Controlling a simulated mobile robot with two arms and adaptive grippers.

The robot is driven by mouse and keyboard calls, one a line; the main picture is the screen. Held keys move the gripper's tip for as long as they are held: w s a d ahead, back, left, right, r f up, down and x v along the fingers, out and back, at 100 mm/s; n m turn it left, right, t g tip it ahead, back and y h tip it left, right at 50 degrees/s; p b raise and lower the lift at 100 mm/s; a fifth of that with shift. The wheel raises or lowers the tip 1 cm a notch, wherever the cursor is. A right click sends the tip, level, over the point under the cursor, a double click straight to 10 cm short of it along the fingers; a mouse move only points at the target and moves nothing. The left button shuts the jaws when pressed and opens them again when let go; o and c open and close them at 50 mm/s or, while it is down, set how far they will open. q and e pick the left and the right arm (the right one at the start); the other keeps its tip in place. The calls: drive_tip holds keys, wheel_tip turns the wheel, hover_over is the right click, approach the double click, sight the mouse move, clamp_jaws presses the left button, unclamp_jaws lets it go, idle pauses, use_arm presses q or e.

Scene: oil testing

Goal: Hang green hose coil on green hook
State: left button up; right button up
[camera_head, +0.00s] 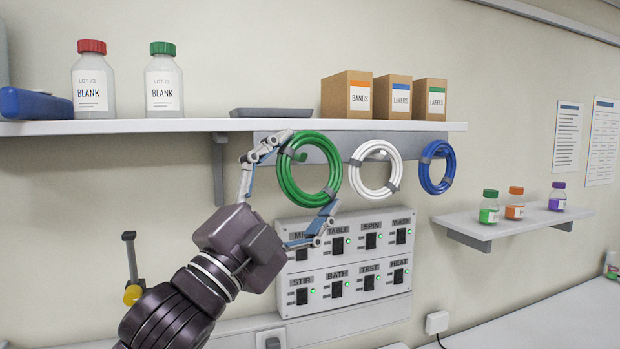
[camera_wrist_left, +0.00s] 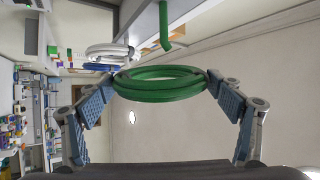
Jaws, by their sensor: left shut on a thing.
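The green hose coil (camera_head: 336,170) is a ring with a grey band, held upright in front of the shelf's rail. My left gripper (camera_head: 311,171) is shut on it, one finger at its upper left and one at its lower right. In the left wrist view the coil (camera_wrist_left: 160,92) spans between the fingers of the left gripper (camera_wrist_left: 161,84). The green hook (camera_head: 301,156) shows through the coil's opening. In the left wrist view the green hook (camera_wrist_left: 164,25) stands beyond the coil, with a gap between them. My right gripper is not in view.
A white coil (camera_head: 356,177) and a blue coil (camera_head: 424,171) hang to the right on the rail (camera_head: 340,140). The shelf (camera_head: 215,126) above carries bottles, a tray and boxes. A switch panel (camera_head: 345,262) is below. A small shelf (camera_head: 490,229) with bottles is at right.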

use_arm(q)
drive_tip(key=shift+w+a+f, duration=0.25)
drive_tip(key=shift+w+a, duration=0.05)
drive_tip(key=shift+w, duration=0.5)
drive_tip(key=shift+w+a+f, duration=0.2)
drive_tip(key=shift+w+a, duration=0.1)
drive_tip(key=shift+w, duration=0.55)
drive_tip(key=shift+w+a+f, duration=0.25)
drive_tip(key=shift+w+a, duration=0.05)
drive_tip(key=shift+w, duration=0.5)
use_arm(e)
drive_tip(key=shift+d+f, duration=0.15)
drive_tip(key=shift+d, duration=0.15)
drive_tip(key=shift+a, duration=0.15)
use_arm(q)
drive_tip(key=o, duration=1.1)
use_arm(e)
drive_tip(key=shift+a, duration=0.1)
use_arm(q)
drive_tip(key=shift+o, duration=0.2)
